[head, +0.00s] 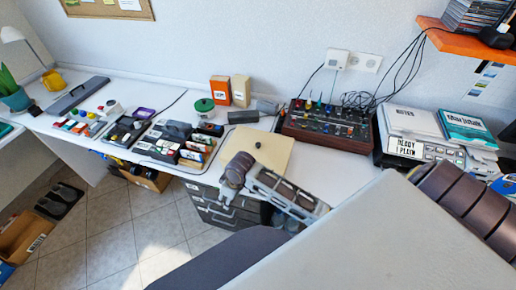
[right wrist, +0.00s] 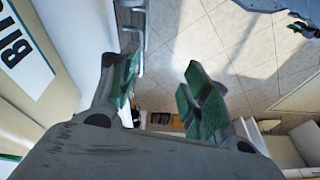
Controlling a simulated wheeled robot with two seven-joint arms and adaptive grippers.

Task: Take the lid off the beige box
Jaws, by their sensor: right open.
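The beige box (head: 272,143) stands at the front edge of the long white table. Its flat beige top carries a small black knob (head: 258,145), and its sides are mostly hidden in the head view. In the right wrist view a beige wall with a white label, partly cut off, fills the left (right wrist: 25,55); it looks like this box's side. My right gripper (head: 228,196) hangs in front of the box's left front corner, pointing down. Its green-padded fingers (right wrist: 163,75) are apart with nothing between them. My left gripper is not in view.
A green-lidded pot (head: 204,107) and a small beige carton (head: 241,91) are behind. Dark drawers (head: 215,212) are below the table edge.

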